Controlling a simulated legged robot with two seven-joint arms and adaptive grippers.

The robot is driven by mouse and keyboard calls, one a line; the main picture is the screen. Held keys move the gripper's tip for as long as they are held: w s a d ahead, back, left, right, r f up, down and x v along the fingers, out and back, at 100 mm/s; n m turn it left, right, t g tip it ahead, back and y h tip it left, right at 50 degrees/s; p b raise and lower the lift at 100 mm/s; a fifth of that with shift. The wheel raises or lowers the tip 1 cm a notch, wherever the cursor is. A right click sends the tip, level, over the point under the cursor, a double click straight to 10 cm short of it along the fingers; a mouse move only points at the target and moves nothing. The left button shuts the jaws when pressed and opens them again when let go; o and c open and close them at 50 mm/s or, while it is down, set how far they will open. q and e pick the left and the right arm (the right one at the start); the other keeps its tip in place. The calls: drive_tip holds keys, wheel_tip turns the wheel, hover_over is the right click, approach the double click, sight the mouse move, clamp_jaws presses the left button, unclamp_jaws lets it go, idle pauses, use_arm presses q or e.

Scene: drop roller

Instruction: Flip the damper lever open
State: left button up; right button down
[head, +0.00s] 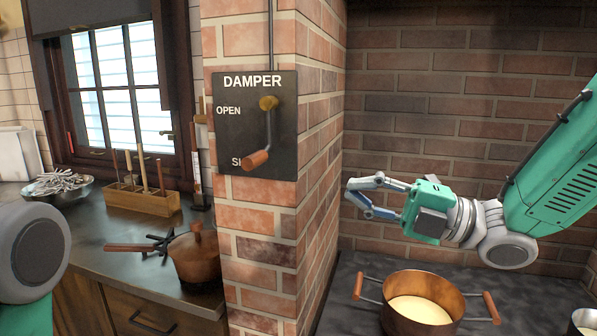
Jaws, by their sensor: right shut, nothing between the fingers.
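The damper lever (268,132) is on a dark plate (232,140) marked DAMPER on the brick pillar. It pivots at a brass knob near the top and hangs down, with its wooden handle (256,160) at the lower end by the partly covered lower label. The OPEN label is at the left of the plate. My right gripper (356,198) is to the right of the pillar, pointing left, lower than the handle and apart from it. Its fingers are shut with nothing between them. My left gripper is out of view; only part of my left arm shows at the left edge.
A copper pot (424,306) with pale contents and wooden handles stands below my right gripper. A lidded copper pan (197,258) sits on the left counter near the pillar. A wooden tool rack (142,200) and a bowl of utensils (58,188) stand behind it.

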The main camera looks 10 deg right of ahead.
sight(261, 162)
drive_tip(key=p+x, duration=0.2)
drive_tip(key=x, duration=1.1)
drive_tip(key=shift+w+a+r+p, duration=0.1)
drive_tip(key=shift+w+a+p, duration=0.05)
drive_tip(key=shift+a+p, duration=0.2)
drive_tip(key=a+y+b, duration=0.1)
drive_tip(key=b, duration=0.3)
drive_tip(key=w+a+t+y+b, duration=0.1)
drive_tip(key=y+b, duration=0.1)
drive_tip(key=b, duration=0.3)
drive_tip(key=a+f+t+y+b, duration=0.1)
drive_tip(key=b, duration=0.4)
drive_tip(key=shift+w+a+y, duration=0.3)
drive_tip(key=shift+a, duration=0.05)
drive_tip(key=shift+w+a+r+y+b, duration=0.2)
drive_tip(key=shift+a+y+b, duration=0.15)
drive_tip(key=shift+b, duration=0.7)
drive_tip(key=shift+r, duration=0.1)
